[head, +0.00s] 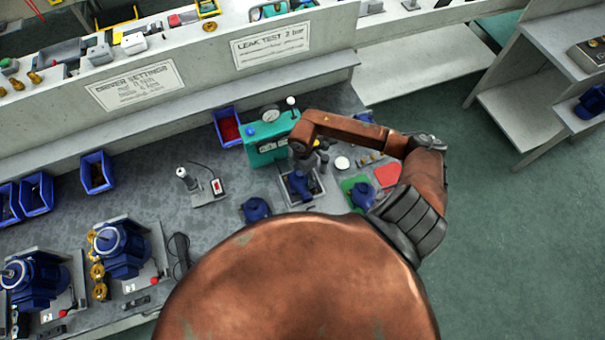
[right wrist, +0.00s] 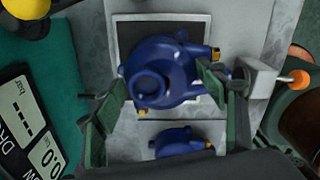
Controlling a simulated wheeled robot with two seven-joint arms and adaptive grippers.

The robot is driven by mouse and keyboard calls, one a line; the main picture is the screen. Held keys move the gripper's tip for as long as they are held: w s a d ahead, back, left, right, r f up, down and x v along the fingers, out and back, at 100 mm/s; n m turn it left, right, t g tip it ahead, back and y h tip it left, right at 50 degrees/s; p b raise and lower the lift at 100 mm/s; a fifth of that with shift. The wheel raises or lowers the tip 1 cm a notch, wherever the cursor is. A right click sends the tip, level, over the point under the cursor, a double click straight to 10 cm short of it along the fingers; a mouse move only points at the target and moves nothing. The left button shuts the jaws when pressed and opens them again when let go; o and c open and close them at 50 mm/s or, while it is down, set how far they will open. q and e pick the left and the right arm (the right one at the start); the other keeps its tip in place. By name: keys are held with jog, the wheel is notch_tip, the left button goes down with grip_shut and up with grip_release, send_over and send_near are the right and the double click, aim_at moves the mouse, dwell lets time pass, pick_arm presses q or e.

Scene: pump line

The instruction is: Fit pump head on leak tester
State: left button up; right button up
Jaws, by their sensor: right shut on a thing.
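The teal leak tester (head: 268,142) stands on the bench, with a round gauge on top. Its display side (right wrist: 32,120) shows at the left of the right wrist view. In front of it is a light-framed plate with a dark pad (right wrist: 133,38). A blue pump head (right wrist: 160,75) with a brass fitting is over this plate, also seen in the head view (head: 299,186). My right gripper (right wrist: 165,92) is shut on this pump head, with green-padded fingers on both sides. Whether the pump head touches the pad is unclear. My left gripper is not in view.
Another blue pump head (head: 256,209) lies to the left, and one (head: 362,195) is on a green mat beside a red mat (head: 387,175). Blue motors (head: 122,248) stand at the left.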

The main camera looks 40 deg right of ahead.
jog(key=shift+f, duration=0.4)
jog(key=o, duration=1.4)
jog(key=o, duration=0.4)
jog(key=shift+r, duration=0.1)
jog(key=shift+r+p, duration=3.45)
jog(key=shift+r, duration=1)
jog(key=shift+f, duration=0.1)
